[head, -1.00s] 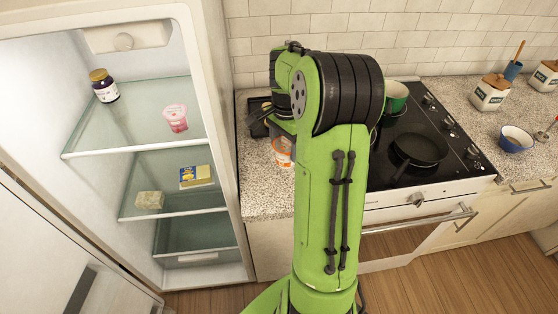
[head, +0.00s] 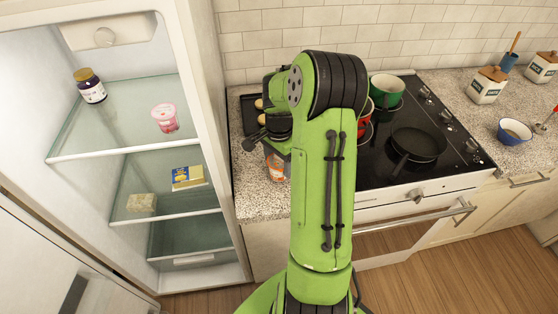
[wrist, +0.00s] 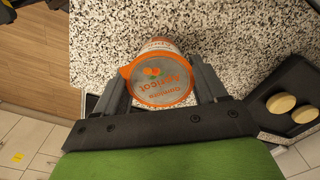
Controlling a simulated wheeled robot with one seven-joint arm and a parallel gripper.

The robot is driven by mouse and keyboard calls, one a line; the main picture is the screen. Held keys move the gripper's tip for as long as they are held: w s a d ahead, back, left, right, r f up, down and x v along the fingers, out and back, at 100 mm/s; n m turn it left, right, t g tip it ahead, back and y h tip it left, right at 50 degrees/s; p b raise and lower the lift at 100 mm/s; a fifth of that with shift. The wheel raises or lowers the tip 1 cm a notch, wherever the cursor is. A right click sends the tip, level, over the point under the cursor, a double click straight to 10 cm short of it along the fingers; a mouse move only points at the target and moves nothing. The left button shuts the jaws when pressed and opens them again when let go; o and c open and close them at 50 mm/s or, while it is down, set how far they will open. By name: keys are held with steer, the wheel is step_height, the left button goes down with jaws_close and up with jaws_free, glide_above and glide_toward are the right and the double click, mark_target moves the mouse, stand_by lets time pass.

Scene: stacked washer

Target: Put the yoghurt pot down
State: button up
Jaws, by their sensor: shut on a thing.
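The apricot yoghurt pot (wrist: 160,82) has a silvery lid with an orange rim and shows lid-on in the wrist view. My gripper (wrist: 163,74) is shut on it, one dark finger on each side. In the head view the pot (head: 277,168) shows partly behind my green arm, over the speckled counter (head: 251,200) between fridge and stove. My arm hides much of the gripper there. I cannot tell whether the pot's base touches the counter.
A dark tray with round buns (wrist: 281,103) lies close by on the counter. The stove (head: 430,175) with pots and a pan is to the right. The open fridge (head: 120,150) at left holds a jar, a pink pot and packets. The counter's front strip is bare.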

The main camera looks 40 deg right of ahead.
mark_target(279, 160)
steer(key=shift+f, duration=0.2)
steer(key=o, duration=1.3)
steer(key=shift+r, duration=0.1)
steer(key=a+r+n+h+p, duration=0.1)
steer(key=a+r+n, duration=0.15)
steer(key=r, duration=0.55)
steer(key=a+r+n+p, duration=0.1)
steer(key=a+r, duration=0.2)
steer(key=r, duration=0.6)
steer(key=s+a+r+n+t, duration=0.1)
steer(key=s+a+n+t, duration=0.1)
steer(key=s+a+n, duration=0.5)
steer(key=s+a+r+n+t+y, duration=0.1)
steer(key=s+a+r+n+t, duration=0.1)
steer(key=s+a+n, duration=0.5)
steer(key=s+a+t, duration=0.1)
steer(key=a, duration=0.3)
steer(key=shift+s+a+r+n+t, duration=0.15)
steer(key=shift+s+r+n+t, duration=0.1)
steer(key=shift+n+t, duration=0.1)
